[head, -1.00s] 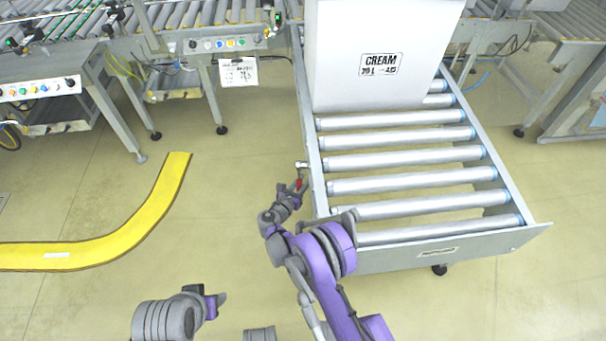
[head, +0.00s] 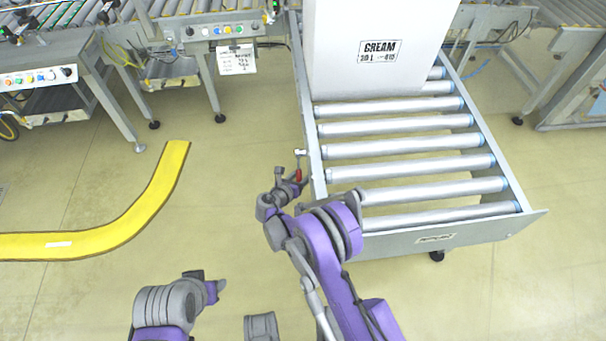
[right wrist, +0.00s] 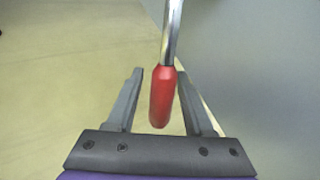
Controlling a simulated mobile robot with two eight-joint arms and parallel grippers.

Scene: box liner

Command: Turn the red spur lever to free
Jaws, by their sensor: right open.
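The red spur lever (head: 298,175) is at the left side rail of the roller conveyor. In the right wrist view its red grip (right wrist: 162,100) hangs from a bright metal rod and lies between my right gripper's fingers. My right gripper (head: 299,184) is open around the red grip; gaps show on both sides in the right wrist view (right wrist: 160,76). My left arm's grey and purple end (head: 218,287) is low at the left of the head view, away from the lever; its finger state cannot be made out.
The roller conveyor (head: 440,240) lies right of the lever, with a tall white box (head: 370,25) marked CREAM at its far end. A yellow curved floor strip (head: 150,205) lies left. Consoles with coloured buttons stand at the back. The floor between is clear.

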